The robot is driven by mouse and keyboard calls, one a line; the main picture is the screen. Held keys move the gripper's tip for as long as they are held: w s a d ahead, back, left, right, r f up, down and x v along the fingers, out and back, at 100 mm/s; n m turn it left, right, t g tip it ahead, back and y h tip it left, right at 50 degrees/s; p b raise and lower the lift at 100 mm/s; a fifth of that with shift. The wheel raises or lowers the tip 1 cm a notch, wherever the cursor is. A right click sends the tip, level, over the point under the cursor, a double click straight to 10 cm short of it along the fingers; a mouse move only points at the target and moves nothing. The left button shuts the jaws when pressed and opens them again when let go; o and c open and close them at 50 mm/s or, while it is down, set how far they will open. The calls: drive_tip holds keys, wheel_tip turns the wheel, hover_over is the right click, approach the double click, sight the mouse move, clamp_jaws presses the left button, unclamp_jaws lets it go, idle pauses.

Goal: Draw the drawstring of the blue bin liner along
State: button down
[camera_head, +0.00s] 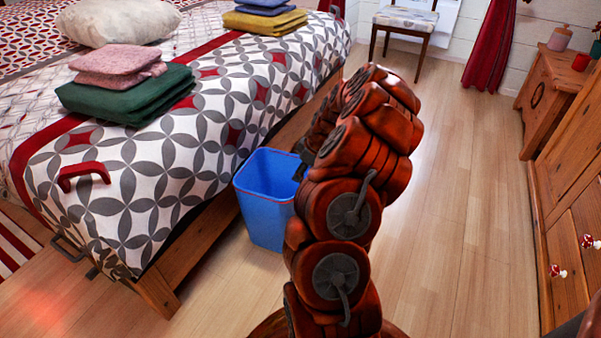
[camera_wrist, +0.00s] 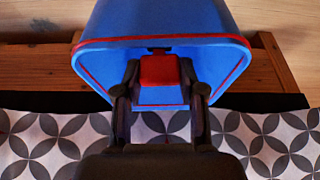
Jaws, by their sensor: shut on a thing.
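The blue bin liner (camera_head: 262,210) stands as an open, bin-shaped form on the floor beside the bed. A thin red drawstring (camera_wrist: 82,74) runs around its rim. In the wrist view, the liner (camera_wrist: 165,20) fills the top middle with its opening facing the camera. My gripper (camera_wrist: 160,64) is at the rim, shut on a small red piece (camera_wrist: 159,72) that looks like the drawstring's pull. In the head view my gripper (camera_head: 302,160) is at the liner's right rim, and my arm hides part of the liner's right side.
The bed (camera_head: 160,280) with its patterned cover is close on the left, with folded green cloth (camera_head: 130,97) on top. A wooden dresser (camera_head: 560,200) stands at the right, a chair (camera_head: 404,22) at the back. The floor (camera_head: 460,200) between is clear.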

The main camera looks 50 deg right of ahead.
drive_tip(key=shift+r, duration=0.1)
idle(0.3)
wheel_tip(320, 180, up, 4)
drive_tip(key=shift+r+p, duration=0.1)
drive_tip(key=shift+p, duration=0.8)
drive_tip(key=c, duration=0.6)
unclamp_jaws()
drive_tip(key=shift+c, duration=0.2)
drive_tip(key=v, duration=1.1)
drive_tip(key=shift+s+r, duration=0.2)
drive_tip(key=shift+r, duration=0.15)
